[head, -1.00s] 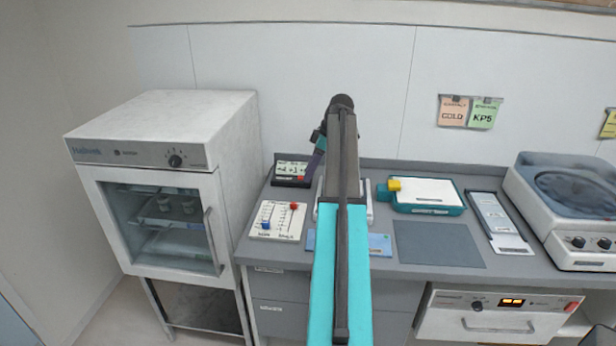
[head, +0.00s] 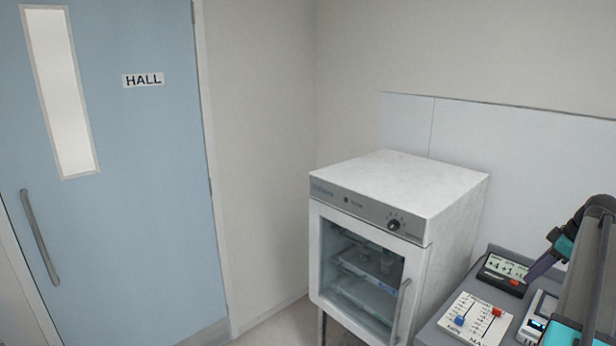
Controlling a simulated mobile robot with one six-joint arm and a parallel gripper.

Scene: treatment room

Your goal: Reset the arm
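My arm shows at the right edge of the head view, raised over the worktop, with its links partly cut off by the frame. What looks like my gripper (head: 541,266) is a dark purple end angled down and left from a black and teal joint. It is beside a small black display unit (head: 503,273) on the worktop; I cannot tell how far above the surface it is. Its fingertips are too small to make out, and I see nothing held in it.
A white glass-fronted cabinet (head: 458,209) stands left of the grey worktop (head: 432,334). A panel with blue and red sliders (head: 475,319) and a small white device (head: 534,322) are on the worktop. A blue door (head: 120,220) marked HALL is at left, with clear floor before the wall.

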